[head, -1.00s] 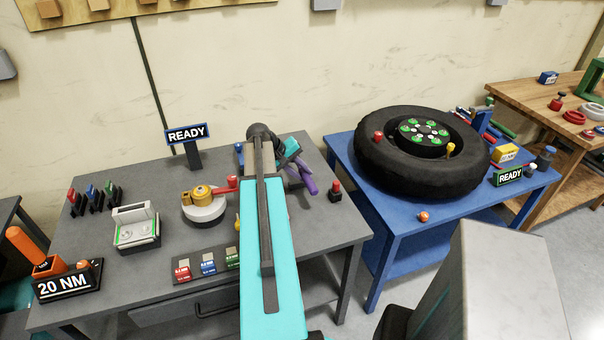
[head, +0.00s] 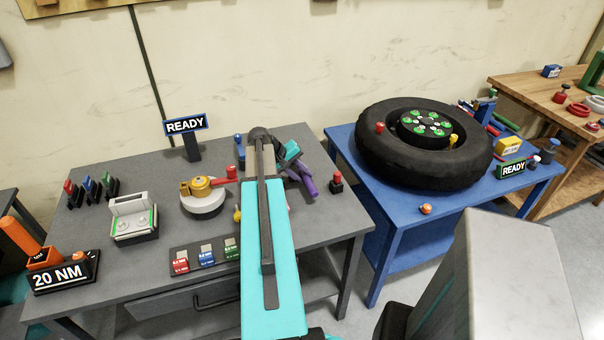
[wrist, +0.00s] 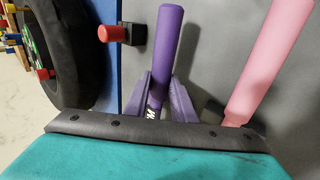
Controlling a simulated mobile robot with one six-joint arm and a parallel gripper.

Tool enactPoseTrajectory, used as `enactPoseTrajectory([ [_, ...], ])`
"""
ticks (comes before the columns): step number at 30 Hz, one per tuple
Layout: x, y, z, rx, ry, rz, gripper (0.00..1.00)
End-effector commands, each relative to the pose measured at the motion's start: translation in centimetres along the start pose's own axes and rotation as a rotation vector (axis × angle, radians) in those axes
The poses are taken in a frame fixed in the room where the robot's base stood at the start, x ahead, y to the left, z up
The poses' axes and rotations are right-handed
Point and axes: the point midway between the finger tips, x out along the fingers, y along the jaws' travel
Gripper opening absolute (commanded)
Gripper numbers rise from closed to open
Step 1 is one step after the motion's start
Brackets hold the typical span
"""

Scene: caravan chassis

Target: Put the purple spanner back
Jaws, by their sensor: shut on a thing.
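The purple spanner (head: 304,180) is at the end of my arm, at the right part of the grey bench (head: 330,228). In the wrist view its purple handle (wrist: 166,45) points away between two purple side pieces; I cannot tell whether these are fingers or a holder. My gripper (head: 297,165) is shut on the spanner, and its fingertips are largely hidden by my arm. The spanner's head is hidden behind the dark wrist edge. I cannot tell whether the spanner touches the bench.
A red-topped post (head: 336,182) stands close right of the spanner. A pink handle (wrist: 268,60) shows beside it in the wrist view. A yellow-topped round device (head: 203,196) and a READY sign (head: 186,125) stand left. A blue table (head: 400,218) with a tyre (head: 375,165) is at right.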

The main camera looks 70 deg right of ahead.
Motion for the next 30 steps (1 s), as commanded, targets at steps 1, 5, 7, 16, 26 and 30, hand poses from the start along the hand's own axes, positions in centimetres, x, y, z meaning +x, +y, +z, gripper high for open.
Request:
enactPoseTrajectory([
  [1, 0.28, -0.17, -0.03, 0.001, 0.001, 0.002, 0.00],
  [5, 0.64, -0.44, -0.02, 0.001, 0.002, 0.002, 0.00],
  [7, 0.75, -0.52, -0.01, 0.001, 0.002, 0.002, 0.00],
  [16, 0.83, -0.60, -0.01, 0.001, 0.002, 0.002, 0.00],
  [26, 0.82, -0.69, 0.00, 0.000, 0.001, 0.001, 0.45],
  [30, 0.86, -0.84, 0.04, -0.002, 0.000, -0.001, 0.45],
])
